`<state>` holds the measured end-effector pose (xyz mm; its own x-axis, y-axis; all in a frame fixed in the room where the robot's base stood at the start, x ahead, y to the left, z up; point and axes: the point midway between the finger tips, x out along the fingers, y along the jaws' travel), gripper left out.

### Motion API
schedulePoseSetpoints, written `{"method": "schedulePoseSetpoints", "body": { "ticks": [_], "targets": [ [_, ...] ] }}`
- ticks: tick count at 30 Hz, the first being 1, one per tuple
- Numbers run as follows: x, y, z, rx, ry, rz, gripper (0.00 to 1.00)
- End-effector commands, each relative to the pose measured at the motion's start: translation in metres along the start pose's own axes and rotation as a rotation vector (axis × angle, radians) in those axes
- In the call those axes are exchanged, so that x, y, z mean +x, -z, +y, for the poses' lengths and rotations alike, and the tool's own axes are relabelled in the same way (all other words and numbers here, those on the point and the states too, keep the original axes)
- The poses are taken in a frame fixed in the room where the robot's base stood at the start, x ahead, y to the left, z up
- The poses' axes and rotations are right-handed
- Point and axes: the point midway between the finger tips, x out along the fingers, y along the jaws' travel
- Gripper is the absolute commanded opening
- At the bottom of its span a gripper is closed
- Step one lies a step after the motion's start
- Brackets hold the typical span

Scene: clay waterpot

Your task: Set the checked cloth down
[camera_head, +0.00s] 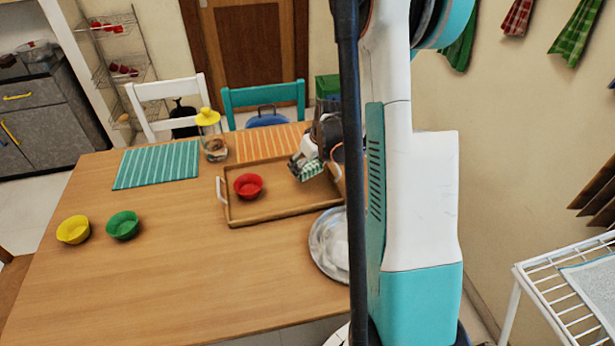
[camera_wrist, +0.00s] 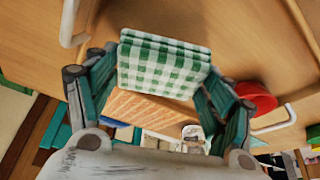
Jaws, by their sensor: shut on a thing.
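The checked cloth (camera_wrist: 164,68) is a folded green and white piece, held between the fingers of my gripper (camera_wrist: 158,88) in the wrist view. In the head view my gripper (camera_head: 306,166) is over the right part of the wooden tray (camera_head: 275,214), with the cloth (camera_head: 312,171) under it. My gripper is shut on the cloth. I cannot tell whether the cloth touches the tray. A red bowl (camera_head: 248,186) sits on the tray, left of the cloth; it also shows in the wrist view (camera_wrist: 256,98).
A glass jar with a yellow lid (camera_head: 208,119) stands behind the tray. Teal (camera_head: 157,165) and orange (camera_head: 272,142) striped mats lie near the far edge. Yellow (camera_head: 73,229) and green (camera_head: 123,225) bowls are at left, a metal plate (camera_head: 322,258) in front. The table's front middle is clear.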

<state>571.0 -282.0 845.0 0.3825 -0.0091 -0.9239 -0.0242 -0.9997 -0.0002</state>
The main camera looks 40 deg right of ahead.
Motion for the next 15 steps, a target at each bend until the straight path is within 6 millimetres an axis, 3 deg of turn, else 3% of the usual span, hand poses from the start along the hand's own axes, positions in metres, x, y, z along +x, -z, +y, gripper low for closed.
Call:
{"method": "schedulePoseSetpoints", "body": {
  "ticks": [9, 15],
  "targets": [
    [0.036, -0.015, 0.000, 0.000, 0.000, 0.000, 0.52],
    [0.039, -0.016, 0.000, 0.000, 0.000, 0.000, 0.52]
  ]
}}
